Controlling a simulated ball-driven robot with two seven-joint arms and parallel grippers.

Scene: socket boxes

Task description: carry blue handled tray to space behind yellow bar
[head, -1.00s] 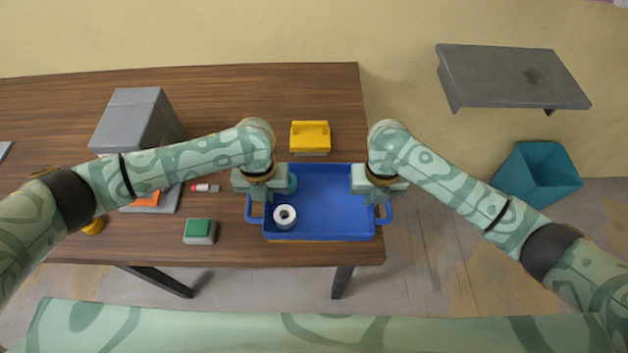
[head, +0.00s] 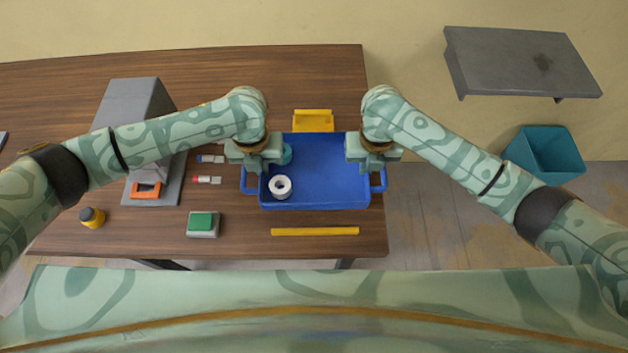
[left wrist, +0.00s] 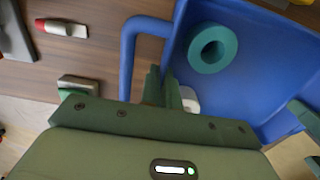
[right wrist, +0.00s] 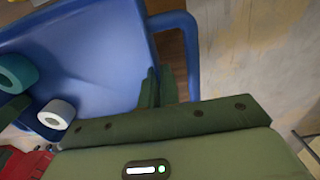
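The blue handled tray (head: 325,175) is at the right part of the table, with a white roll (head: 280,187) and a teal roll (left wrist: 212,48) in it. The yellow bar (head: 315,231) lies flat near the table's front edge, and the tray is on its far side. My left gripper (head: 257,163) is shut on the tray's left side by the handle (left wrist: 130,60). My right gripper (head: 372,164) is shut on its right side by the handle (right wrist: 192,60). The fingers hide the exact grip. I cannot tell whether the tray touches the table.
A yellow block (head: 313,119) stands right behind the tray, its front partly covered. Left are a green-topped box (head: 203,224), a grey machine (head: 140,105), small red and blue pieces, and a yellow-black canister (head: 92,217). A teal bin (head: 545,155) and grey shelf (head: 522,62) are right.

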